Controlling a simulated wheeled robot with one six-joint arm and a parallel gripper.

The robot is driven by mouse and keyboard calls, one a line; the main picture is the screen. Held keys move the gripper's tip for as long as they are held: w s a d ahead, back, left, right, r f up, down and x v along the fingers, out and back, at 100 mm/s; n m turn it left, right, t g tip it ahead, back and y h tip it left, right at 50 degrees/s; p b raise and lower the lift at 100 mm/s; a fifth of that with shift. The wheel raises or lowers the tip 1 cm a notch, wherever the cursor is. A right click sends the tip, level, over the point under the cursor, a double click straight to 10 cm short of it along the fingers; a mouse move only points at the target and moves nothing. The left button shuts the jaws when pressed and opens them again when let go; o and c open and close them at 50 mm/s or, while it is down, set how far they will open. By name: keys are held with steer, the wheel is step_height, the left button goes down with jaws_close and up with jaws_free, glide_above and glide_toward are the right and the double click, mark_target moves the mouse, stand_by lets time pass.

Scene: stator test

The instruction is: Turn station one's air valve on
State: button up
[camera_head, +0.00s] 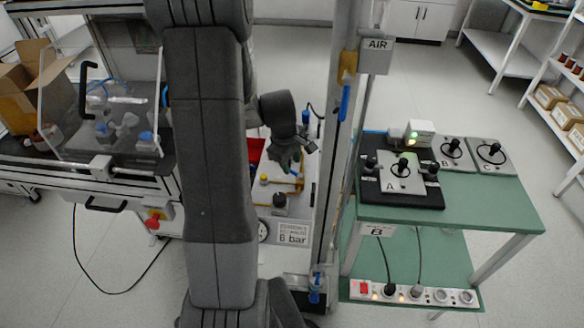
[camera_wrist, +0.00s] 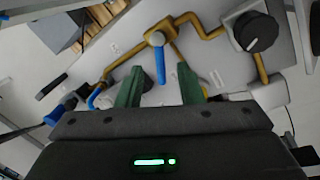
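My gripper (camera_head: 291,164) is over the small pipe panel (camera_head: 309,190) in the middle of the head view. In the wrist view my gripper (camera_wrist: 159,88) is open, its two green fingers apart. A valve with a blue lever (camera_wrist: 161,68) on brass-coloured pipe (camera_wrist: 205,32) shows between and beyond the fingertips. The lever points toward my gripper; I cannot tell whether it touches a finger. A second blue lever (camera_wrist: 95,98) is to the left of the fingers. Which valve is station one's cannot be read here.
A black knob (camera_wrist: 256,31) is at the wrist view's upper right. A post with an AIR sign (camera_head: 376,43) and blue lever (camera_head: 345,102) stands right of my arm. A green table (camera_head: 480,200) is farther right. A clear-guarded bench (camera_head: 105,120) is left.

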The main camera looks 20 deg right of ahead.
mark_target(292, 172)
steer(key=shift+w+d+f, duration=0.1)
steer(key=shift+d+f, duration=0.05)
steer(key=shift+f, duration=0.55)
steer(key=shift+w+d+f, duration=0.1)
steer(key=shift+f, duration=0.6)
jaws_close()
